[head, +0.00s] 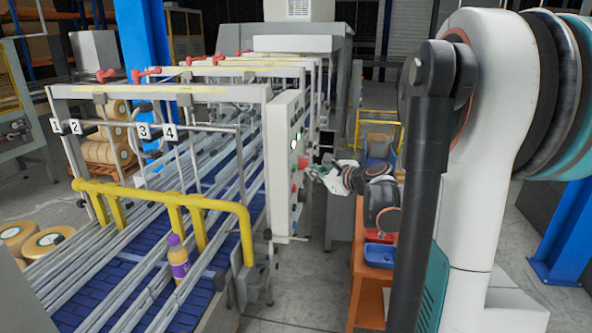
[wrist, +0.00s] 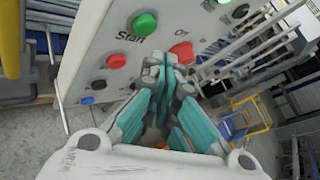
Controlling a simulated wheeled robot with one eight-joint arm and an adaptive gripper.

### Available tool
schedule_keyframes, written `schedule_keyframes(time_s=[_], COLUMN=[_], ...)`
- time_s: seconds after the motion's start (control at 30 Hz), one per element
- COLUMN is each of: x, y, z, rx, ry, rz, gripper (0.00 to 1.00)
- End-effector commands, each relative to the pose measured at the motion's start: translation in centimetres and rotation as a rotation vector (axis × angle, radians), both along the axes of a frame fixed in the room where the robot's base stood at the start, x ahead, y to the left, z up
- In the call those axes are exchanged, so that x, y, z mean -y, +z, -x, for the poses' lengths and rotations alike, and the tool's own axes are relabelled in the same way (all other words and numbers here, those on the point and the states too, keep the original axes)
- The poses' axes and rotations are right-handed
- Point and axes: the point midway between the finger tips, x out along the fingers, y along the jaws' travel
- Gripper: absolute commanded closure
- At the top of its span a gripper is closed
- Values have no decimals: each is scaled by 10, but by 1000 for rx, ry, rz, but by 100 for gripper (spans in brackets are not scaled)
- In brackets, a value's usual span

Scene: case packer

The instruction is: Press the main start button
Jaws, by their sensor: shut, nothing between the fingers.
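The control panel (head: 280,150) stands at the end of the machine. In the wrist view its light face (wrist: 95,38) fills the upper left. A round green button (wrist: 144,23) has the word "Start" beside it. My gripper (wrist: 168,62) is shut and empty, with teal-sided fingers pointing at the panel. In the head view my gripper (head: 314,171) is just right of the panel's button face. I cannot tell whether it touches.
A yellow guard rail (head: 205,203) and conveyor with a purple bottle (head: 178,258) are left. An orange stand (head: 368,285) holds a blue tray (head: 380,257).

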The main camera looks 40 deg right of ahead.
Motion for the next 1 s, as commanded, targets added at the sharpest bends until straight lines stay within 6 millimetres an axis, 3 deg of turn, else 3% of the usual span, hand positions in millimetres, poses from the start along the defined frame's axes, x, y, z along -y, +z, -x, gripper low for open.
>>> schedule_keyframes(time_s=[0.4, 1.0], x=[22, 23], y=[0, 0], z=[26, 27], rx=[0, 0], ry=[-2, 0], rz=[-1, 0], gripper=[100, 100])
